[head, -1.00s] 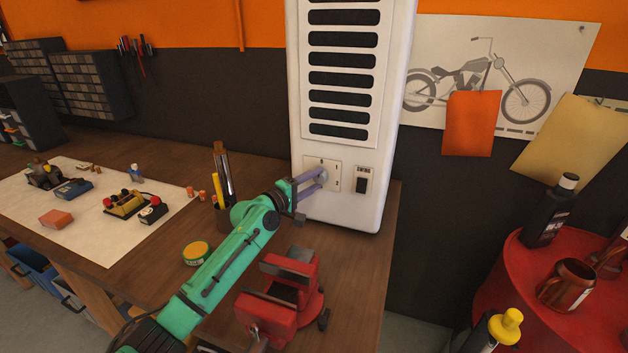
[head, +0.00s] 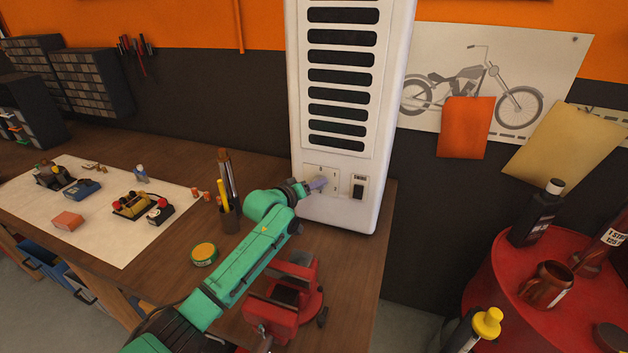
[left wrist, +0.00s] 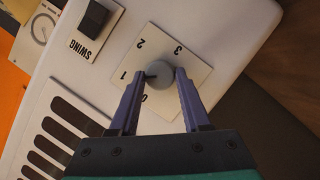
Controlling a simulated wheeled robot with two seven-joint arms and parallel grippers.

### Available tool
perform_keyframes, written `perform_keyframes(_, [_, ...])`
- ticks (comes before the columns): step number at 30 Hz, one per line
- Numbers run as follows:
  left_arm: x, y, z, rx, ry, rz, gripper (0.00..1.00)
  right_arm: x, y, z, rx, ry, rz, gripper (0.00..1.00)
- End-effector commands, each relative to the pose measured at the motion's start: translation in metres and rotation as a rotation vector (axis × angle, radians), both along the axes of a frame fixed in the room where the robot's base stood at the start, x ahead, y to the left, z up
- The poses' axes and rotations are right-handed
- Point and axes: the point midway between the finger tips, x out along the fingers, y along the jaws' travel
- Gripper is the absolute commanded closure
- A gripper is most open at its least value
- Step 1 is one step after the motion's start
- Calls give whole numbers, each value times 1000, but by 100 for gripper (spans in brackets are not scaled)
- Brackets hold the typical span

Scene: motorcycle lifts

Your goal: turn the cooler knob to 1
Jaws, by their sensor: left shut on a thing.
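The white cooler (head: 338,214) stands on the workbench, with a knob plate low on its front. In the left wrist view the round grey knob (left wrist: 160,75) sits on a cream plate (left wrist: 156,50) marked 0, 1, 2 and 3. A dark mark on the knob's left side points toward the 1. My left gripper (left wrist: 160,74) has a purple finger on each side of the knob and is shut on it. In the head view the left gripper (head: 317,185) reaches the plate and hides the knob. My right gripper is not in view.
A black SWING switch (head: 358,190) is beside the knob plate. A red vise (head: 285,300) stands under my left arm. A pen cup (head: 228,215) and a yellow-green tin (head: 204,254) are left of the arm. A red round table (head: 500,290) is at the right.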

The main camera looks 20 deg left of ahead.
Motion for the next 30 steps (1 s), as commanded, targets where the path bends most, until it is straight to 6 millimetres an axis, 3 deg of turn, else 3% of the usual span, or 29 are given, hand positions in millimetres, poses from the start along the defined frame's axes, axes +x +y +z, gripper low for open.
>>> perform_keyframes(10, [0, -2, 1, 154, -9, -1, 100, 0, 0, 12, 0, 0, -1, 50])
perform_keyframes(26, [0, -1, 0, 181, -11, 0, 100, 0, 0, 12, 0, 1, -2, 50])
perform_keyframes(27, [0, -1, 0, 180, -12, 0, 45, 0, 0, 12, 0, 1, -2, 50])
perform_keyframes(29, [0, -1, 0, 180, -12, 0, 23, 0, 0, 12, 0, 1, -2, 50])
perform_keyframes(30, [0, -1, 0, 180, -12, 0, 23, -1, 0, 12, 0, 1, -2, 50])
